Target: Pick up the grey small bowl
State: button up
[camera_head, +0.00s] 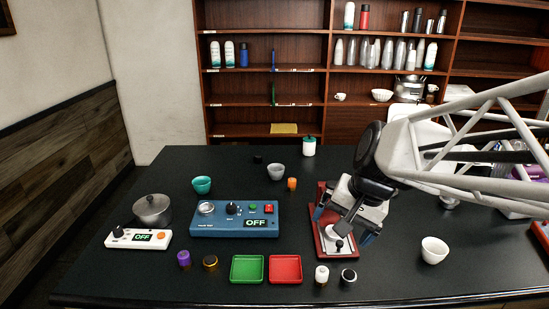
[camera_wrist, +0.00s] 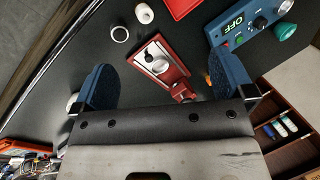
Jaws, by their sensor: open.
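The grey small bowl (camera_head: 276,172) stands upright on the black table, behind the right end of the blue control box in the head view. I cannot make it out in the wrist view. My gripper (camera_head: 346,226) is open and empty, with blue finger pads, to the right of and nearer than the grey bowl. It hangs above the red-framed board (camera_head: 329,243), clear of the bowl. In the wrist view the open fingers (camera_wrist: 165,82) frame that board (camera_wrist: 158,63).
The blue control box (camera_head: 235,219) lies in front of the bowl. A teal bowl (camera_head: 202,185) stands to its left and an orange cup (camera_head: 292,184) close to its right. A white bowl (camera_head: 434,250) is at right. Green (camera_head: 247,281) and red (camera_head: 285,281) trays lie in front.

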jog(key=w+a+m+y, duration=0.2)
jog(key=w, duration=0.5)
jog(key=w+a+m+y, duration=0.1)
jog(key=w+a+m, duration=0.15)
jog(key=w, duration=0.45)
jog(key=m+t+y, duration=0.5)
jog(key=m, duration=1.1)
send_near(276, 168)
jog(key=shift+s+a+r+n, duration=0.15)
jog(key=shift+s+a+n, duration=0.1)
jog(key=shift+s+a, duration=0.65)
jog(key=shift+x, duration=1.2)
jog(key=shift+a, duration=0.1)
jog(key=shift+x, duration=2.55)
jog(key=shift+r, duration=0.1)
jog(key=c, duration=1)
